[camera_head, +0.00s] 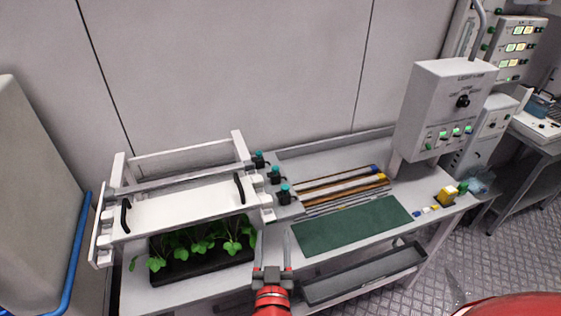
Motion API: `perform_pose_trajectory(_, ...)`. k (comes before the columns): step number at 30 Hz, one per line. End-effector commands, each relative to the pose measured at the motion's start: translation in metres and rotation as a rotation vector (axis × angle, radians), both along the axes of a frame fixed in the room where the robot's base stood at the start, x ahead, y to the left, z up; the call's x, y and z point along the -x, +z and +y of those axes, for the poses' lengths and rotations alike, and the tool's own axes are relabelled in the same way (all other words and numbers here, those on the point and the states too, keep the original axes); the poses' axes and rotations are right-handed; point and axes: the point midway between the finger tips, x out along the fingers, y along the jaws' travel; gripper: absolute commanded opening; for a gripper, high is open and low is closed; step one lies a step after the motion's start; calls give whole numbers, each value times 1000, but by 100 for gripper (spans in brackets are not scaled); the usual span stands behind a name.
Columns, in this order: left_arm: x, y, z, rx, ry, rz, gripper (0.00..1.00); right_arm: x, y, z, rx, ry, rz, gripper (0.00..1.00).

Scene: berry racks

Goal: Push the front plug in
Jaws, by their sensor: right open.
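Several small black plugs with teal tops sit in a row at the right end of the white rack (185,207). The front plug (284,194) is nearest to me, with the middle plug (274,175) and the back plug (259,160) behind it. How deep each plug sits is too small to tell. My right gripper (272,256) comes in from the bottom middle. It is open and empty, below the front plug in the picture and apart from it. My left gripper is not in view.
A black tray of green seedlings (202,267) stands under the rack. Right of the plugs lie coloured rods (340,187) and a green mat (352,226). A grey trough (364,275) lies at the table's front. A control box (445,105) stands at the back right.

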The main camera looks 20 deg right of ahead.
Motion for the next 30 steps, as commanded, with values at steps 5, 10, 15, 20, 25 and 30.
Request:
perform_pose_trajectory(5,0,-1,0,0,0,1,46,4,-5,-22,-23,-73,33,59)
perform_pose_trajectory(10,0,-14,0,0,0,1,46,-13,-8,-29,-23,-75,32,59)
perform_pose_trajectory(15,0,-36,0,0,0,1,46,-38,-8,-39,-23,-76,19,59)
perform_pose_trajectory(20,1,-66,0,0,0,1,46,-63,-11,-47,-21,-74,16,59)
perform_pose_trajectory(25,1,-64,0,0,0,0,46,-93,0,-58,-14,-70,25,59)
perform_pose_trajectory(30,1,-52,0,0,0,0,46,-123,2,-69,-14,-69,27,59)
